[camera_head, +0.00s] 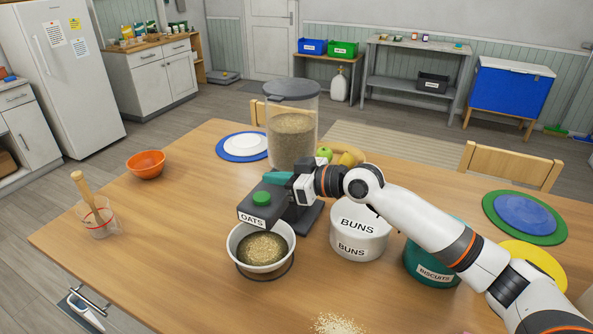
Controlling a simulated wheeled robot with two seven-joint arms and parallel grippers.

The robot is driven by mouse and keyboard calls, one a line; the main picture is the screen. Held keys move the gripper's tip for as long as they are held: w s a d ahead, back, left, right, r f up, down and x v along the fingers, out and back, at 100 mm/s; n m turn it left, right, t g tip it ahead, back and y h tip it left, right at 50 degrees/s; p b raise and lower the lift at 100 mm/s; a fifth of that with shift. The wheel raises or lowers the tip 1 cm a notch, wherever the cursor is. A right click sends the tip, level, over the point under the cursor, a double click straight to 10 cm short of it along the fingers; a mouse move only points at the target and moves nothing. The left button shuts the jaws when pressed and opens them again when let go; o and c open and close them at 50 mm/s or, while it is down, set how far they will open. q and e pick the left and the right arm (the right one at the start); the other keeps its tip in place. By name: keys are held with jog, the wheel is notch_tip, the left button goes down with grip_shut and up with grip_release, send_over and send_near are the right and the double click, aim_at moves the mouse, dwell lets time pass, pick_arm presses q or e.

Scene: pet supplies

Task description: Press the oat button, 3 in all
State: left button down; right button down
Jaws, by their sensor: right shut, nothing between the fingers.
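The oat dispenser (291,138) is a tall clear hopper of grain with a dark lid. Its dark base carries an "OATS" label and a green button (261,198) on top. A white bowl (289,240) with oats in it stands under the spout, on a dark ring. My right gripper (275,178) has teal fingertips and is shut and empty. It is just behind and above the green button; I cannot tell whether it touches it. My right arm comes in from the right over the table. My left gripper is not in view.
A white "BUNS" tub (359,243) and a teal "BISCUITS" tub (429,275) stand right of the dispenser, below my arm. Spilled oats (337,324) lie at the front. An orange bowl (146,164) and a glass with a wooden pestle (98,220) stand left. The table's left front is clear.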

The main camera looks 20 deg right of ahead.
aim_at(271, 203)
jog(key=shift+r+p+x, duration=0.25)
jog(key=shift+p+x, duration=0.05)
jog(key=shift+x, duration=0.7)
notch_tip(271, 203, down, 3)
jog(key=shift+s+d+f, duration=0.1)
jog(key=shift+s+d+f+p, duration=0.15)
jog(key=shift+f+p, duration=0.15)
jog(key=shift+f, duration=0.3)
jog(key=shift+f, duration=0.1)
